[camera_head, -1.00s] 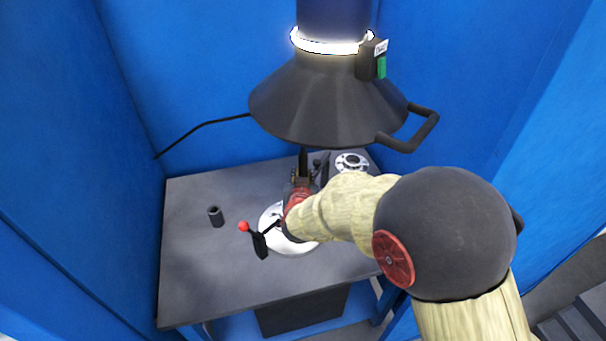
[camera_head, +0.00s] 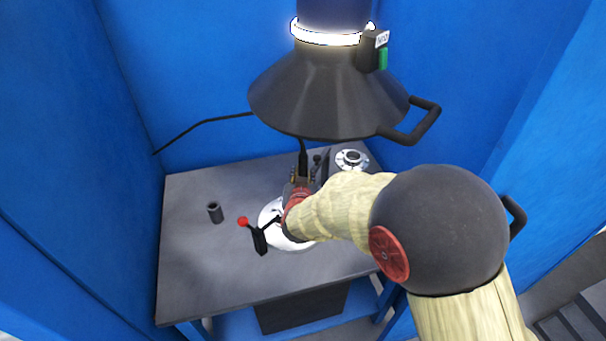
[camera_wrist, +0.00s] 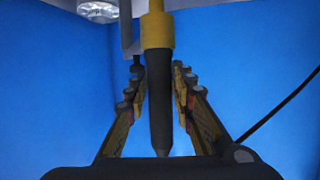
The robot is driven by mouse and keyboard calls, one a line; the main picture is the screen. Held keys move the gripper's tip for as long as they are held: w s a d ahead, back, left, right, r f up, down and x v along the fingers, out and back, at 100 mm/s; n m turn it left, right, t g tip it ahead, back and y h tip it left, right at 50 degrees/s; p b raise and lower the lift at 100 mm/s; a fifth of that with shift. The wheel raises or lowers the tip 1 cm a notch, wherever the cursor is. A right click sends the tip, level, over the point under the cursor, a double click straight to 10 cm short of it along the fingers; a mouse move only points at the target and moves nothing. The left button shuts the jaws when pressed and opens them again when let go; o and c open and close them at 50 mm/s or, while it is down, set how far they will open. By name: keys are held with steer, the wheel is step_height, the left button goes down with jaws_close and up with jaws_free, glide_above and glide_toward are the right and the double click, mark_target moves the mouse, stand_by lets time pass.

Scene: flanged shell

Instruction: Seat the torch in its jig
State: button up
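The torch, a dark tapered nozzle (camera_wrist: 159,95) with a yellow collar (camera_wrist: 157,30), stands between my fingers in the wrist view. In the head view the dark nozzle (camera_head: 303,155) rises upright above my gripper (camera_head: 301,180), over the table's back part. A grey bracket (camera_wrist: 129,35) runs beside the torch in the wrist view. I cannot tell whether it is the jig or whether it touches the torch.
A dark cup (camera_head: 215,213) stands at left on the grey table (camera_head: 195,275). A flanged metal part (camera_head: 351,160) sits back right. A dark hood (camera_head: 325,100) hangs above.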

steer(key=o, duration=0.4)
steer(key=shift+s, duration=0.1)
steer(key=v, duration=1.2)
stand_by(0.3)
